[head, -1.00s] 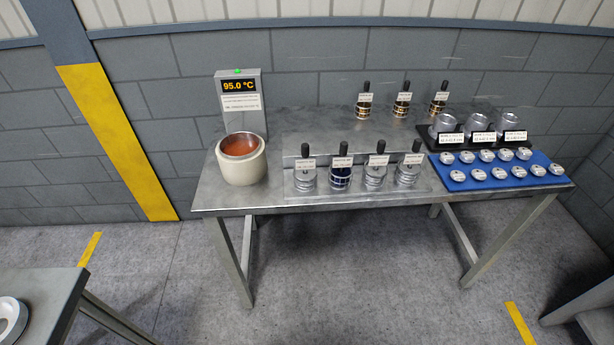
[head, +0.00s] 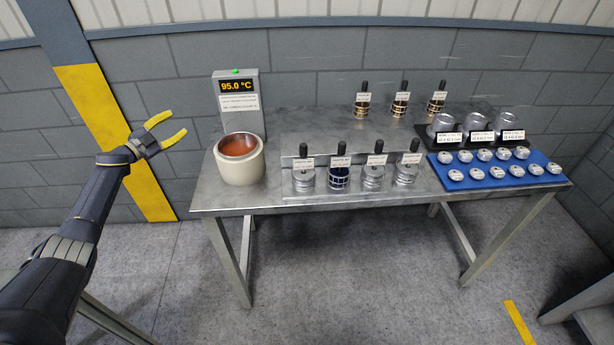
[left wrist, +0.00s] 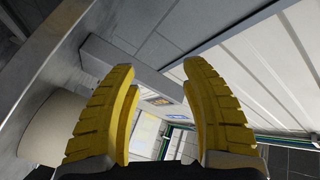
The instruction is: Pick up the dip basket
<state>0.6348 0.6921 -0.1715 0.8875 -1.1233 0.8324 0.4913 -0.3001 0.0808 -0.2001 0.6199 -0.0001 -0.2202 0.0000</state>
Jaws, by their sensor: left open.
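Several small handled holders with white tags stand on the metal table (head: 240,197). One in the front row is a dark blue, cage-like holder (head: 339,180) with an upright black handle, between silver ones; it looks most like a basket, but I cannot read its tag. A cream round pot (head: 240,168) with a copper-brown inside stands at the table's left. My left gripper (head: 177,123) is open and empty, left of the pot and apart from it. In the left wrist view its yellow fingers (left wrist: 158,68) are spread with nothing between them. My right gripper is out of view.
A grey display box (head: 238,98) reading 95.0 °C stands behind the pot. Gold-and-black handled holders (head: 400,106) stand at the back. Clear jars (head: 480,122) and a blue mat (head: 500,172) of silver discs fill the right end. The table's middle back is bare.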

